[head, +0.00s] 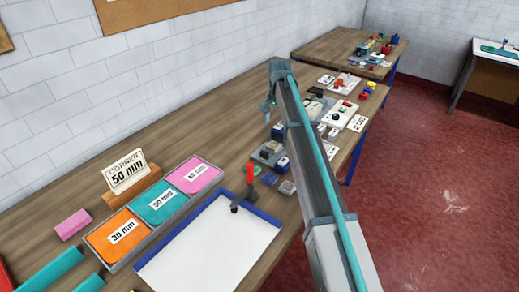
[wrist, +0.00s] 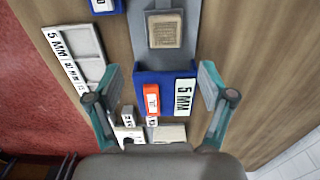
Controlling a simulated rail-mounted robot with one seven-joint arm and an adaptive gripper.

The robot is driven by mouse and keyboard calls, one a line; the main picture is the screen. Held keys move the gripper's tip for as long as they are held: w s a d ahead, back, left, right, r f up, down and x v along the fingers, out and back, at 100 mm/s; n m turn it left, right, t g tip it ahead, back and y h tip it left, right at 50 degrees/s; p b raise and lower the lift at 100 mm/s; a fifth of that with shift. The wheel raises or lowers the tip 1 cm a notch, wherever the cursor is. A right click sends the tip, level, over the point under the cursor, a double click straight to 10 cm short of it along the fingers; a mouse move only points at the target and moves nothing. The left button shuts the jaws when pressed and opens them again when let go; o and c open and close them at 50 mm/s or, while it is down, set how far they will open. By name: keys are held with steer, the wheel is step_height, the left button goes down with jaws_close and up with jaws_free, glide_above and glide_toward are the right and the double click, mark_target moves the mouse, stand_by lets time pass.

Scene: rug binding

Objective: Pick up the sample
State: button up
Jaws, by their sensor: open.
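My gripper (wrist: 160,80) is open, with its two teal fingers spread wide in the wrist view and nothing held between them. In the head view my gripper (head: 267,105) hangs over the far part of the workbench. A small beige textured square (wrist: 165,31), which may be the sample, lies on a grey tray (wrist: 150,8) beyond the fingertips. Between the fingers, lower down, are a blue tray (wrist: 145,79), an orange labelled block (wrist: 152,99) and a white "5 MM" label (wrist: 185,97). I cannot tell for certain which piece is the sample.
Several small parts crowd the bench around my gripper. A white board with "5 MM" (wrist: 70,62) lies left in the wrist view. Nearer are a blue-edged white tray (head: 205,250), a red-handled tool (head: 249,175) and a "50 mm" sign (head: 124,172). A second table (head: 330,48) stands behind.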

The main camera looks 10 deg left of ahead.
steer(key=a, duration=0.1)
steer(key=p, duration=0.2)
glide_above(273, 145)
step_height(273, 145, down, 5)
steer(key=shift+s+f, duration=0.15)
steer(key=shift+w+f+p, duration=0.2)
steer(key=shift+f+p, duration=0.95)
steer(key=shift+f, duration=1.45)
steer(key=c, duration=1.2)
steer(key=shift+c, duration=0.2)
steer(key=shift+r, duration=0.1)
